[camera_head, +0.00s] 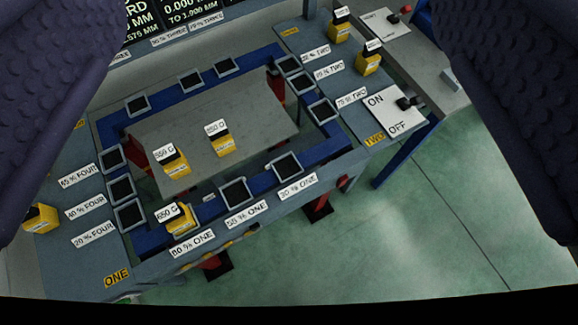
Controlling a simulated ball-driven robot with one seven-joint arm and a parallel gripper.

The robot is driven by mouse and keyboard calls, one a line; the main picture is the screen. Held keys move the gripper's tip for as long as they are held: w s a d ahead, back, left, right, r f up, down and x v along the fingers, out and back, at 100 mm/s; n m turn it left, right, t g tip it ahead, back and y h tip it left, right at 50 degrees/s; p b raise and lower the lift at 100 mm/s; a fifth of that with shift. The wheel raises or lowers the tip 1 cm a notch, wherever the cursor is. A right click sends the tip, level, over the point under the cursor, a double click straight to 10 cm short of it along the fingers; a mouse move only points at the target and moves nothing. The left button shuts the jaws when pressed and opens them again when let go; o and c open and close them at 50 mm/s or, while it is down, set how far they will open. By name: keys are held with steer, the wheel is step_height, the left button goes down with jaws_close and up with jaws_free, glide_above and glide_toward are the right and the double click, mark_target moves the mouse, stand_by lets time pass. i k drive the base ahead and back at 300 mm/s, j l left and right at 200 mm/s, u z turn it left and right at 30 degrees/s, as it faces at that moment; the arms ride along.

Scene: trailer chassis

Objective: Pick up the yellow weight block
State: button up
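Several yellow weight blocks with white tags are in view; I cannot tell which one is meant. Two stand on the grey central plate: one yellow block (177,166) tagged about 550 G, another yellow block (224,146) to its right. A third yellow block (180,225), tagged 650 G, is at the near blue rail above the "80 % ONE" label. Another yellow block (42,220) is at the far left, partly behind a finger. Two more, a yellow block (340,32) and a yellow block (369,65), stand at the upper right. My gripper (290,225) is open and empty, its dark fingers at both picture edges.
A blue frame (330,133) with dark square pads surrounds the central plate (265,120). An ON/OFF switch panel (391,110) is at the right corner, with a grey table (425,65) beyond. Green floor (430,220) is open at lower right.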

mark_target(219, 136)
steer(key=i+j+u, duration=0.2)
steer(key=i, duration=0.35)
steer(key=i+j+u, duration=0.15)
steer(key=i, duration=0.4)
